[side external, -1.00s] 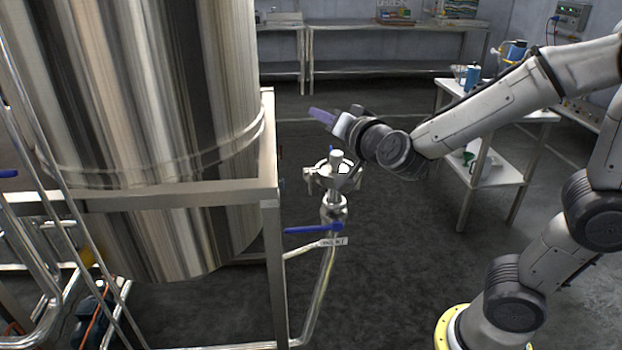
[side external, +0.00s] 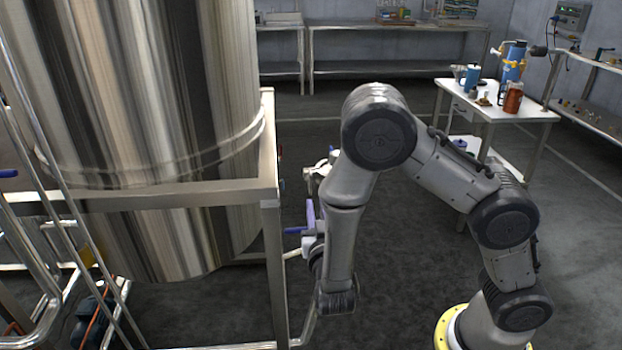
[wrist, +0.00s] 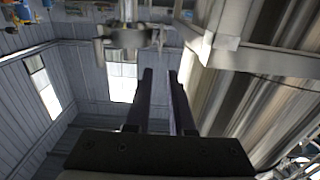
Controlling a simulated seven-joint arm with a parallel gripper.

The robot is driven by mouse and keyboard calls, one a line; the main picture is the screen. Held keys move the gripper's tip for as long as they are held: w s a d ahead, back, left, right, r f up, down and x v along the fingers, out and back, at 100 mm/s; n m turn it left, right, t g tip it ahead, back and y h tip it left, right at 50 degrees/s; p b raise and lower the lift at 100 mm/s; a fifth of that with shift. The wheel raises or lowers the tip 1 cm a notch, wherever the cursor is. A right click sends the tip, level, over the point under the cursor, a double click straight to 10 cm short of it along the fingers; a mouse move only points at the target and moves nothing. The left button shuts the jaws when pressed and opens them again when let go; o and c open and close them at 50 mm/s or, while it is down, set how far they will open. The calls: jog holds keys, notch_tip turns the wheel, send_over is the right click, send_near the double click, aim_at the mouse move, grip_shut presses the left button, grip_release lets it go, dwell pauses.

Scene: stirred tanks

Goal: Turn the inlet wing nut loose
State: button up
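The inlet pipe's clamp fitting (side external: 316,172) is beside the tank frame in the side view, largely hidden by my arm. It also shows at the top of the wrist view as a round metal collar (wrist: 124,38) with small parts sticking out at its sides. I cannot tell which of these is the wing nut. My gripper (side external: 311,213) is below the clamp in the side view, its purple-blue fingers pointing up. In the wrist view the two dark fingers (wrist: 159,76) stand apart with an empty gap, short of the collar and touching nothing.
The steel tank (side external: 150,90) and its frame post (side external: 271,200) stand close left of my gripper. A blue valve lever (side external: 293,230) is beside the gripper. A white table (side external: 470,110) with bottles stands at the back right. Floor between is clear.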

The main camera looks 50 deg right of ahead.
aim_at(311, 178)
jog(key=x, duration=1.2)
grip_shut()
